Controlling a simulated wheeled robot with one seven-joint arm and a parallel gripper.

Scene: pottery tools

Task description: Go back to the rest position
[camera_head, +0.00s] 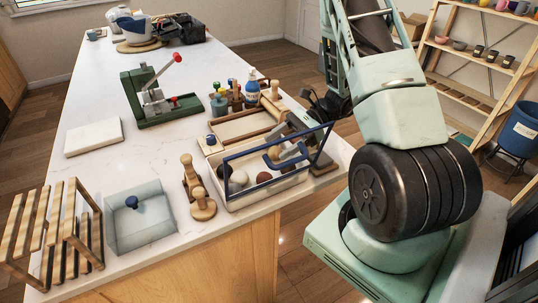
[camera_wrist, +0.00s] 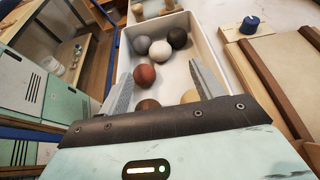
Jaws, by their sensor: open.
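My gripper (camera_wrist: 160,70) is open, its two grey fingers spread over a white tray (camera_wrist: 237,62). No object is clasped between the fingers. A red-brown ball (camera_wrist: 145,75) shows between the fingertips, and white, dark and brown balls lie around it in the tray. In the head view the tray (camera_head: 272,195) stands at the counter's right edge. My gripper (camera_head: 290,145) shows there above the tray, partly hidden behind a blue frame (camera_head: 275,158). My arm comes down to it from the upper right.
A wooden-rimmed board (camera_head: 240,127), bottles (camera_head: 252,90) and a green press (camera_head: 158,100) stand behind the tray. Wooden stamps (camera_head: 203,206), a clear bin (camera_head: 140,225) and a wooden rack (camera_head: 75,240) are to the left. The counter's middle (camera_head: 95,165) is mostly free. A shelf (camera_head: 478,60) stands at right.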

